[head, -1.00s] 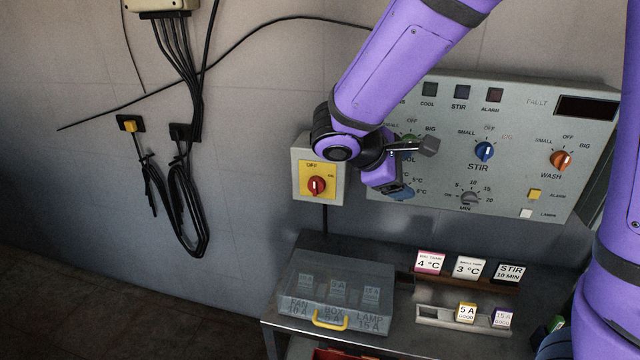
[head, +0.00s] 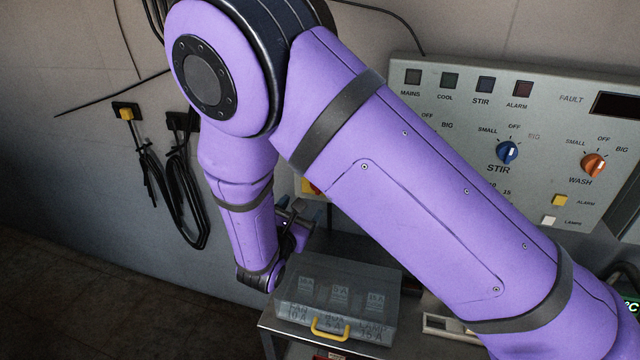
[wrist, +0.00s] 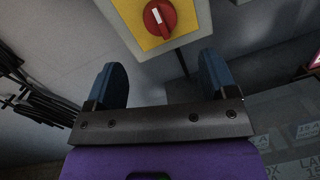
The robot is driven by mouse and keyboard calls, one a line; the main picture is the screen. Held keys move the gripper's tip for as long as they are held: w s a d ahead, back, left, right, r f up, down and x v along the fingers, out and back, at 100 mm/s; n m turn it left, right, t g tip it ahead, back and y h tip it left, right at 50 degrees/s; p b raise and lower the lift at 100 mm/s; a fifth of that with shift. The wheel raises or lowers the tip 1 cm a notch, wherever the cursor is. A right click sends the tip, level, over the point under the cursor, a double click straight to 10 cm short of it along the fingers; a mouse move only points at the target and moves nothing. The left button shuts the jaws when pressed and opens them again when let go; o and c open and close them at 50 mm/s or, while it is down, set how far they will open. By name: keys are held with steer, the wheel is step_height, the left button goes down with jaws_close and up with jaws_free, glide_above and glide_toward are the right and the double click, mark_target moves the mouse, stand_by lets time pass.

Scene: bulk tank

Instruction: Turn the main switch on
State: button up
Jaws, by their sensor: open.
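The main switch is a red rotary knob (wrist: 160,17) with a white mark, on a yellow plate (wrist: 185,25) on a grey box. In the wrist view it is at the top edge, just beyond and between my open fingers. Its OFF and ON labels are out of that view. In the head view my arm hides most of the switch; only a corner of the yellow plate (head: 308,187) shows. My gripper (wrist: 160,75) is open and empty, below the knob and apart from it. In the head view the gripper is partly hidden behind my arm.
The control panel (head: 560,100) with the blue STIR knob (head: 507,152) and orange WASH knob (head: 594,165) is on the right. A clear fuse box (head: 385,300) with a yellow handle is on the bench below. Black cables (head: 180,200) hang on the left wall.

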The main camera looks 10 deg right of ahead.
steer(key=x, duration=1)
steer(key=shift+w+d, duration=0.15)
steer(key=shift+w, duration=0.2)
steer(key=c, duration=0.9)
